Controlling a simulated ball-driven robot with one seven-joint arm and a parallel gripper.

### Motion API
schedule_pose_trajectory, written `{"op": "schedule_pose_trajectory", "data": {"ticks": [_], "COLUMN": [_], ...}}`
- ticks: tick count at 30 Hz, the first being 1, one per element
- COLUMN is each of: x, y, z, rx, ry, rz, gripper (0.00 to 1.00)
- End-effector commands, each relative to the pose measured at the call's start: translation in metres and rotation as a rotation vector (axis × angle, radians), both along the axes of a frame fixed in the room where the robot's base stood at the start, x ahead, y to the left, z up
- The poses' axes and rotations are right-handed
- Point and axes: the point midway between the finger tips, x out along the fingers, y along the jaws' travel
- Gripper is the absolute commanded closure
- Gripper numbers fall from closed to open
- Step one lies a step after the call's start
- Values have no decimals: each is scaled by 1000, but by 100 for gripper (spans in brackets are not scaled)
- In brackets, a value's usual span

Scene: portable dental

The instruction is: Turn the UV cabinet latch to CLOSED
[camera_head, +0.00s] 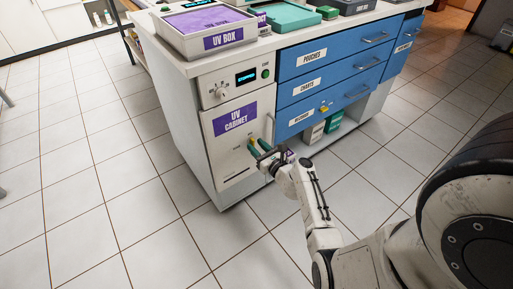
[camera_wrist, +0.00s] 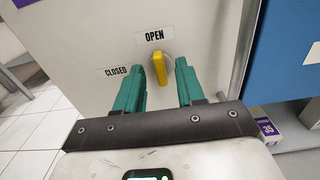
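The UV cabinet (camera_head: 221,133) has a white door with a purple label, and the door looks shut in the head view. Its yellow latch (camera_wrist: 160,69) stands upright in the wrist view, below the OPEN label (camera_wrist: 154,36). The CLOSED label (camera_wrist: 117,71) is to the latch's left. My gripper (camera_wrist: 161,82) has teal fingers spread apart, one on each side of the latch. A gap shows between the latch and each finger. In the head view my gripper (camera_head: 260,146) is at the door's lower right, and the latch is hard to make out there.
A vertical metal door handle (camera_wrist: 241,50) is just right of my gripper. Blue drawers (camera_head: 330,80) are right of the cabinet, above an open shelf with boxes (camera_head: 313,132). The UV box (camera_head: 205,29) sits on the countertop. Tiled floor (camera_head: 110,170) is clear to the left.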

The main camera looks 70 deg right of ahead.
Motion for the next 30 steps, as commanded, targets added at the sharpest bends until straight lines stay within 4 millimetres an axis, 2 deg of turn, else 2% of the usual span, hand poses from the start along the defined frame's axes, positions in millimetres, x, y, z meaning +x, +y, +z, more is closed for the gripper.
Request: {"op": "schedule_pose_trajectory", "data": {"ticks": [12, 24, 30], "x": [6, 6, 6], "y": [-4, -4, -4], "z": [0, 0, 0], "rx": [-1, -1, -1], "ry": [2, 2, 2], "rz": [1, 1, 1], "gripper": [63, 100, 100]}}
